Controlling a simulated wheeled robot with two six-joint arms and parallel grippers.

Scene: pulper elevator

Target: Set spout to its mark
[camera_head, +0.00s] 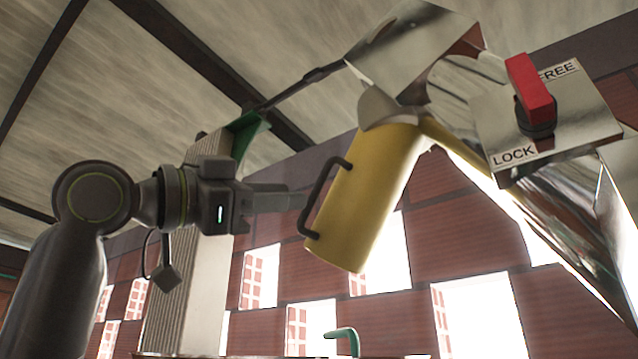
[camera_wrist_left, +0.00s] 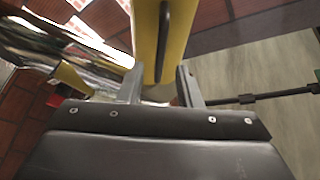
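The spout (camera_head: 365,200) is a yellow tube hanging tilted, its lower end toward the lower left. A dark bar handle (camera_head: 318,195) is fixed along its left side. My left gripper (camera_head: 300,198) is at this handle, coming from the left. In the left wrist view, the two fingers of my left gripper (camera_wrist_left: 160,88) stand apart, with the handle (camera_wrist_left: 163,45) in line with the gap between them. I cannot tell whether either finger touches it. The yellow spout (camera_wrist_left: 146,30) is just beyond. I cannot make out a mark for certain. My right gripper is out of view.
A red lever (camera_head: 530,90) on a metal plate (camera_head: 575,125) labelled FREE and LOCK points upward beside FREE. A thin dark rod (camera_head: 305,82) runs from the metal housing to a green bracket (camera_head: 247,135) on a pale ribbed column (camera_head: 190,285). Free air lies below the spout.

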